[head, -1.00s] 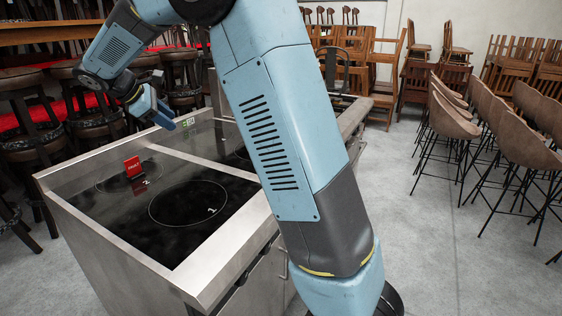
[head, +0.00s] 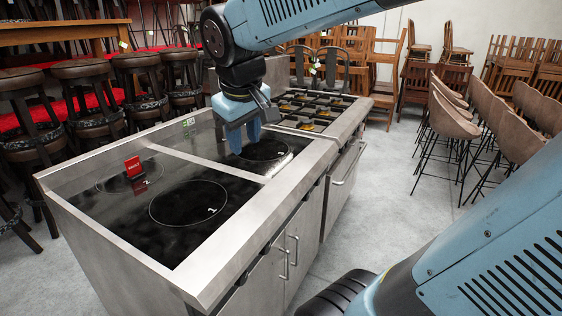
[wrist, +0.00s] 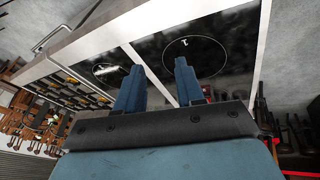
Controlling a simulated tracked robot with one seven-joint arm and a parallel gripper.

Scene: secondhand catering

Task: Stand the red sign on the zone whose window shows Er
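The red sign (head: 133,167) stands upright on the black glass hob at the left, on the zone marked 2 (head: 104,184). Its white lettering is too small to read surely. The zone marked 1 (head: 188,203) is bare and also shows in the wrist view (wrist: 195,57). Another zone (head: 265,151) lies right of the steel divider, partly behind my gripper (head: 243,146). My gripper points down above that right part, away from the sign. Its two blue fingers are apart with nothing between them in the wrist view (wrist: 158,78). I cannot read any window showing Er.
A small label or display with green (head: 189,121) sits at the hob's back edge. Gas burners (head: 311,110) are at the right end of the steel range. Stools (head: 88,85) stand behind at the left, brown chairs (head: 450,120) at the right. Grey floor is clear between.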

